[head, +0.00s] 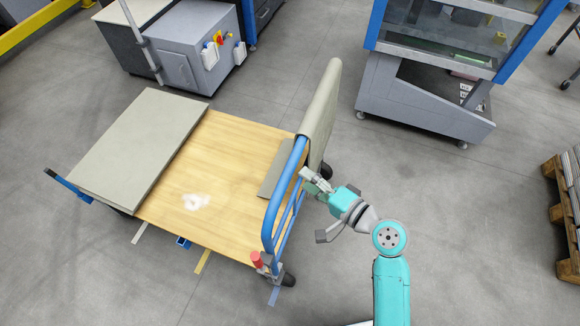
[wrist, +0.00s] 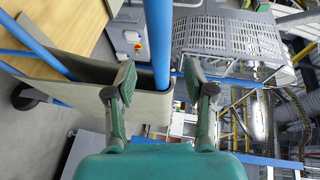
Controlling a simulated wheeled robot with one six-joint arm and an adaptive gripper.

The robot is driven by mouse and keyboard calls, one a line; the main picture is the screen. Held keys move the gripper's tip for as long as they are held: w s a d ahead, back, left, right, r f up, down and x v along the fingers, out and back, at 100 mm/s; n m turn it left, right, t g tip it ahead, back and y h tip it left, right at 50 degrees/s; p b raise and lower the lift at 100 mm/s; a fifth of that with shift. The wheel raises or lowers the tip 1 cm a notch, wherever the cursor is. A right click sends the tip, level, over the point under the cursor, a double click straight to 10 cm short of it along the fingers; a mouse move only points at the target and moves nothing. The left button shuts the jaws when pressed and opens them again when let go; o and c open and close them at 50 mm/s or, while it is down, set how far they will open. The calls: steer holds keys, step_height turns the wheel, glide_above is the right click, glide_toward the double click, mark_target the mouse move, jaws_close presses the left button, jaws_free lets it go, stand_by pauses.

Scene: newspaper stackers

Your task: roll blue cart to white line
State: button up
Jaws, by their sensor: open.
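The blue cart has a wooden deck (head: 225,165) and a blue tubular handle (head: 286,190) at its right end. My gripper (head: 312,180) is open, just right of the handle. In the wrist view, a blue handle tube (wrist: 159,45) shows between the spread fingers of my gripper (wrist: 160,78); I cannot tell whether they touch it. A short white line (head: 140,232) is on the floor by the cart's front-left side. A yellow line (head: 203,262), a blue mark (head: 184,242) and a pale blue line (head: 274,295) lie to its right.
A grey-green board (head: 140,145) lies on the deck, and another panel (head: 322,105) stands at the handle. Grey cabinets (head: 190,50) stand behind the cart. A blue-framed machine (head: 430,90) is at the back right, a pallet (head: 562,205) at the right edge. The front-left floor is clear.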

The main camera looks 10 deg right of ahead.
mark_target(290, 169)
steer(key=x, duration=0.7)
jaws_close()
